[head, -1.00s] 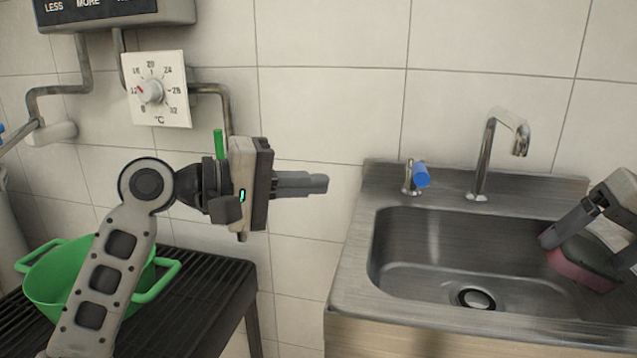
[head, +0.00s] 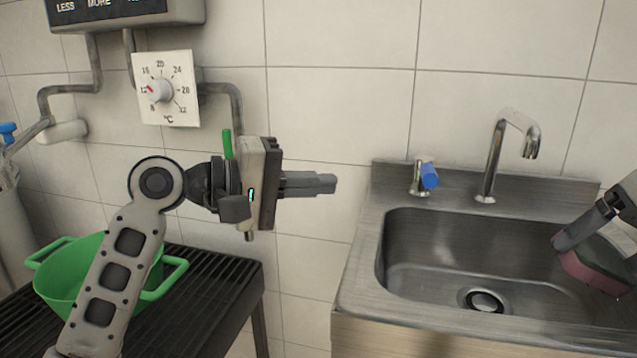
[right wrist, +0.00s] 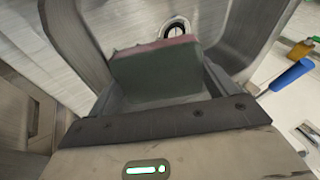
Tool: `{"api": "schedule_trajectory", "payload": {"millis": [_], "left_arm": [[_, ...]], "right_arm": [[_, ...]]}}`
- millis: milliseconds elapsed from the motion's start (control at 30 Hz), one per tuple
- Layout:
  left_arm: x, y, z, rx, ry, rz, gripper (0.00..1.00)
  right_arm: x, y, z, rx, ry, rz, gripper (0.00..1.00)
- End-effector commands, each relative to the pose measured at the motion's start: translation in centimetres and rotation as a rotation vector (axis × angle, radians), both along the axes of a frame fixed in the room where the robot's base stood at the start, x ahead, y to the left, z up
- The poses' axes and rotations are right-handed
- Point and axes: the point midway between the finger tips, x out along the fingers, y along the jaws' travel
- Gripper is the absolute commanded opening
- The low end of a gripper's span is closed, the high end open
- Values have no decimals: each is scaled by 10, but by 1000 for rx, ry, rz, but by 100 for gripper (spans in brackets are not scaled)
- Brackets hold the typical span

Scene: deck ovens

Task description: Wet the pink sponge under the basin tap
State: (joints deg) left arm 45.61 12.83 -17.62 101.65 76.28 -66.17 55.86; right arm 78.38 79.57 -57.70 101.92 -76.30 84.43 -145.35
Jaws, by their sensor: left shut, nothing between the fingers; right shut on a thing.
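The pink sponge (head: 594,274) has a dark greenish-grey side and is held over the right part of the steel basin (head: 395,262). My right gripper (head: 580,236) is shut on it at the right edge of the head view. In the right wrist view the sponge (right wrist: 155,72) sits between the fingers, dark face toward the camera. The tap spout (head: 531,145) stands behind the basin, to the left of the sponge and apart from it. A blue-handled valve (head: 429,176) is left of the tap. No water shows at the spout. My left gripper (head: 334,183) is shut and empty, left of the basin.
A green colander (head: 75,285) stands on a black slatted rack (head: 205,310) at the left, behind my left arm. A temperature dial (head: 167,89) is on the tiled wall. The basin's drain (head: 484,300) is clear.

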Motion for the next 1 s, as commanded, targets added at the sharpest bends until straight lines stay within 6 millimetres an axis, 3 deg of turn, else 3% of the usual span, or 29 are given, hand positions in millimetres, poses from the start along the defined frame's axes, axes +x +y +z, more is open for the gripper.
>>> {"api": "schedule_trajectory", "payload": {"millis": [533, 1000], "left_arm": [[0, 0, 10, 0, 0, 0, 0], [0, 0, 10, 0, 0, 0, 0]], "right_arm": [[-29, -31, 34, 0, 1, -2, 64], [-32, -34, 37, -1, 0, 0, 64]]}}
